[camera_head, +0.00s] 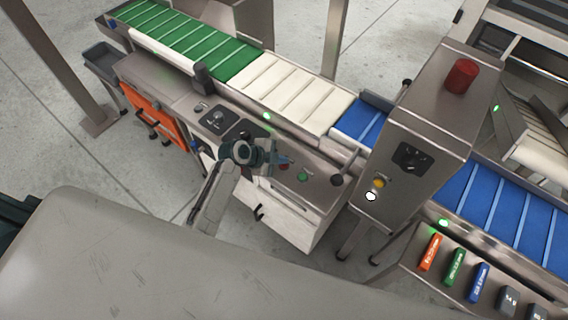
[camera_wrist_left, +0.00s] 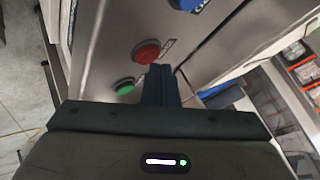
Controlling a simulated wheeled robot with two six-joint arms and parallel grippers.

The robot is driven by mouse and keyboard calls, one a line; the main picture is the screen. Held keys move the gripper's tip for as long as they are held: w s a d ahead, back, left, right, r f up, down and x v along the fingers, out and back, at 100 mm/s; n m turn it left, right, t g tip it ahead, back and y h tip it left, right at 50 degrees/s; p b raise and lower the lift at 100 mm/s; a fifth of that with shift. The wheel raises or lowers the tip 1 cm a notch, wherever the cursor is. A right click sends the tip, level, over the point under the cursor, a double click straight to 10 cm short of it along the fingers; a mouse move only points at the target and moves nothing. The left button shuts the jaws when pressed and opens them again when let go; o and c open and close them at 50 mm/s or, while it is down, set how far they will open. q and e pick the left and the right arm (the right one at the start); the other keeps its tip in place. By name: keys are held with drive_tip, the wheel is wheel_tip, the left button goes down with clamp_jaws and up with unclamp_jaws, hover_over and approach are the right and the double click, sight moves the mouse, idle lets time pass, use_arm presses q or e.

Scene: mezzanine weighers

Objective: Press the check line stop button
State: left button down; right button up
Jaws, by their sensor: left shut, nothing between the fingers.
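The check line's control panel (camera_head: 320,188) is on the front of the conveyor machine. It carries a red button (camera_head: 284,167), a green button (camera_head: 303,176) and a black knob (camera_head: 337,180). My left gripper (camera_head: 284,160) is shut and empty at the red button and partly covers it in the head view. In the left wrist view, the shut fingertips (camera_wrist_left: 160,74) are just below and right of the red button (camera_wrist_left: 147,52). The green button (camera_wrist_left: 124,86) is to their left. I cannot tell whether the fingers touch the red button. My right gripper is not in view.
A steel cabinet (camera_head: 432,125) with a red dome (camera_head: 461,77), a yellow button (camera_head: 378,183) and a white button (camera_head: 371,196) stands to the right. Coloured blocks, one orange (camera_head: 430,252), line the lower right. An orange panel (camera_head: 152,108) is at left.

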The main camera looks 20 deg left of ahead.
use_arm(q)
drive_tip(key=shift+f+b, duration=0.4)
drive_tip(key=shift+f, duration=0.05)
idle(0.3)
idle(0.3)
drive_tip(key=shift+r, duration=0.35)
drive_tip(key=shift+r+p, duration=0.55)
drive_tip(key=shift+p, duration=0.05)
wheel_tip(320, 180, up, 5)
drive_tip(key=p, duration=0.3)
drive_tip(key=shift+p, duration=0.4)
idle(0.3)
